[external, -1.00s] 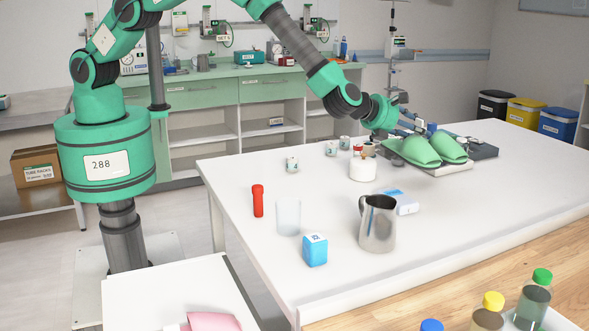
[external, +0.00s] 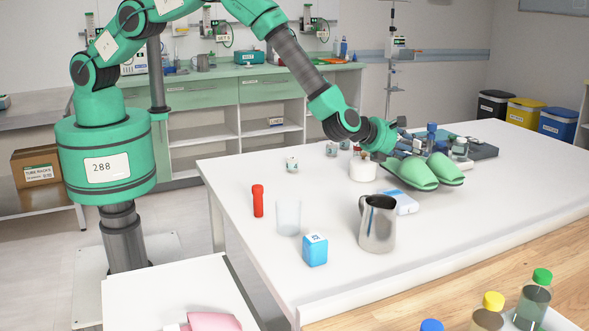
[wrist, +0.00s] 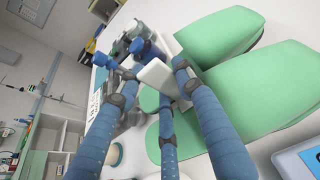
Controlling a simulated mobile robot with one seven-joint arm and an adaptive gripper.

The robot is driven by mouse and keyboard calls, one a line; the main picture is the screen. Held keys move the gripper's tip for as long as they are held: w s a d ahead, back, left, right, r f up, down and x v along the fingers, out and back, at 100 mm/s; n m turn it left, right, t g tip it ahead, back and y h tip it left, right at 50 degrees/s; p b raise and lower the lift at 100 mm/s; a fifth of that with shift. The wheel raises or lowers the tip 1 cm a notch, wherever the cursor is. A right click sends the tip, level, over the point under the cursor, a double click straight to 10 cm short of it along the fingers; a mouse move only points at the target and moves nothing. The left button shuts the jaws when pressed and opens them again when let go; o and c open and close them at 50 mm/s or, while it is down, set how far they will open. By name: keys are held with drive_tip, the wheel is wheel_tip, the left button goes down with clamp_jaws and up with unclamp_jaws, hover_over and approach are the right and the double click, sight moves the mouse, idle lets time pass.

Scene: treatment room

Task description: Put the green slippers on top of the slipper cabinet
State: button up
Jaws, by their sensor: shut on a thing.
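The pair of green slippers (external: 412,172) is at the far right part of the white table, toes toward the front. My gripper (external: 400,146) is at their back end, shut on them. In the wrist view the slippers (wrist: 225,95) fill the right side, beside my blue fingers (wrist: 155,85). A white slab (wrist: 157,76) shows near the fingertips; its contact with them is unclear. I cannot tell whether the slippers touch the table. I cannot make out which thing is the slipper cabinet.
A steel jug (external: 377,225), a blue box (external: 315,250), a clear cup (external: 288,217) and a red tube (external: 258,201) stand on the white table (external: 230,185). A white-blue pack (external: 401,203) lies near the slippers. A dark tray (external: 482,151) is behind them.

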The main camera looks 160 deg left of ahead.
drive_tip(key=shift+f, duration=1.7)
drive_tip(key=shift+f+b, duration=0.15)
drive_tip(key=shift+b, duration=0.25)
drive_tip(key=o, duration=1.3)
drive_tip(key=p+v, duration=0.1)
drive_tip(key=v, duration=1.1)
